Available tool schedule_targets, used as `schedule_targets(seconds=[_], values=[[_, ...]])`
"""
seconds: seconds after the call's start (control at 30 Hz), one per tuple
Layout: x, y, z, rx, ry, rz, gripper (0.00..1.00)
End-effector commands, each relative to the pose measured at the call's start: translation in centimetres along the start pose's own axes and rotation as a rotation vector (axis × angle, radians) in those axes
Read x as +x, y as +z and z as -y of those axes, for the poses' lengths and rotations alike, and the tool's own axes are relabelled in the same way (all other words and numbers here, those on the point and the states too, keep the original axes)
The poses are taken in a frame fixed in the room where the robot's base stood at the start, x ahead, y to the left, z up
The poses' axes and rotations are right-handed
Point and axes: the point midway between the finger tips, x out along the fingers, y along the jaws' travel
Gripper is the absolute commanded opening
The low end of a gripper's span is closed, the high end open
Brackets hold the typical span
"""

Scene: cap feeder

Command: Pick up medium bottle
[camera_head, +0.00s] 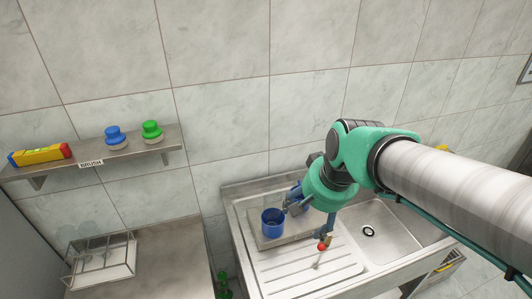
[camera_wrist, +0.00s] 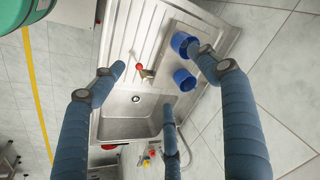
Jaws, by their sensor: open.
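Two blue open-topped bottles stand on a grey plate (camera_wrist: 203,27) beside the sink, one blue bottle (camera_wrist: 181,42) and another blue bottle (camera_wrist: 185,80) in the wrist view. I cannot tell which is the medium one. In the head view one blue bottle (camera_head: 272,223) shows clearly, left of my gripper (camera_head: 308,215); the other is largely hidden by the gripper. In the wrist view my gripper (camera_wrist: 160,66) has its blue fingers spread wide, with nothing held. The right finger partly overlaps the bottles' area.
A steel sink unit has a ribbed drainboard (camera_head: 305,268) and a basin (camera_head: 372,234). A red-topped item (camera_head: 321,247) lies on the drainboard. A wall shelf (camera_head: 100,160) holds brushes and a yellow box. A wire rack (camera_head: 103,259) sits on the left counter.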

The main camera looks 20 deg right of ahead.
Motion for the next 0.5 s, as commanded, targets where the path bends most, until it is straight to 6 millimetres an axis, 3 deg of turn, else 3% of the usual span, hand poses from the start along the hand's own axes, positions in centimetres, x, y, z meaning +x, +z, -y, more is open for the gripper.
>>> schedule_targets(seconds=[0.3,0.5], values=[[-2.1,1.2,1.5,-0.216,0.005,-0.046,0.74],[-3.7,-0.2,2.8,-0.351,0.023,-0.055,0.74]])
